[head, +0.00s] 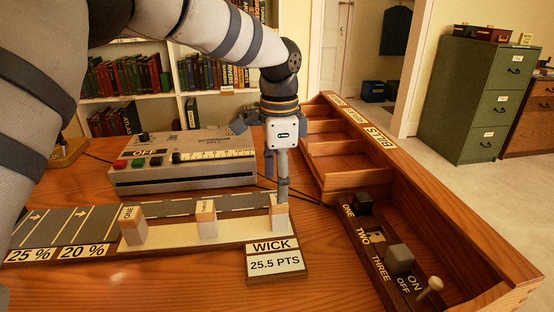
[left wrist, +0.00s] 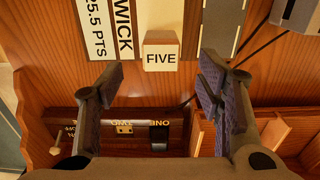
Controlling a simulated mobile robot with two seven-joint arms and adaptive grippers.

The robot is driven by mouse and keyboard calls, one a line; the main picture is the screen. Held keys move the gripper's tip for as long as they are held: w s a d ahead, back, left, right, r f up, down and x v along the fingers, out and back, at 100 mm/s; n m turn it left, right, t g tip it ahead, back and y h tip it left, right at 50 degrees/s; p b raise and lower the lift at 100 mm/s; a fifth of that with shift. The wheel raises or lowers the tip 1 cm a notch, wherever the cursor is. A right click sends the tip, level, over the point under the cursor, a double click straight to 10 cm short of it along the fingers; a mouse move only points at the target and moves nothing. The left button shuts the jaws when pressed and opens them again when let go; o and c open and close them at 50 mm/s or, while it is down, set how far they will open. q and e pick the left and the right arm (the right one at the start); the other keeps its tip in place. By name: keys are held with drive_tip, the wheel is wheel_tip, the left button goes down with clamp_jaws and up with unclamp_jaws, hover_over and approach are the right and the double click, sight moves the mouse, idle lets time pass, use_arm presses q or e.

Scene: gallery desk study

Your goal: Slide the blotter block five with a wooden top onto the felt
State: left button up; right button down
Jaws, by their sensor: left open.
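The blotter block five (head: 279,217), white with a wooden top, stands at the right end of the cream strip (head: 172,240). Its FIVE label is readable in the left wrist view (left wrist: 160,52). A grey strip with white lines and arrows (head: 95,212), which looks like the felt, runs behind the cream strip. My left gripper (head: 277,186) points down at the block, partly covering it in the head view. It is open, its fingers apart on either side of the block in the left wrist view, with no clear contact. My right gripper is out of view.
Two similar blocks, one at left (head: 132,227) and one in the middle (head: 206,218), stand on the cream strip. The WICK sign (head: 273,262) is in front. A grey button console (head: 180,165) stands behind. A switch panel (head: 385,250) and wooden compartments (head: 335,150) are at right.

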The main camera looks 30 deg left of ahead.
sight(279, 211)
use_arm(q)
wheel_tip(279, 211, down, 9)
drive_tip(key=shift+w+f, duration=0.1)
drive_tip(key=shift+c, duration=0.2)
drive_tip(key=c, duration=1.2)
drive_tip(key=shift+c, duration=0.2)
drive_tip(key=shift+r, duration=0.3)
drive_tip(key=shift+f, duration=0.1)
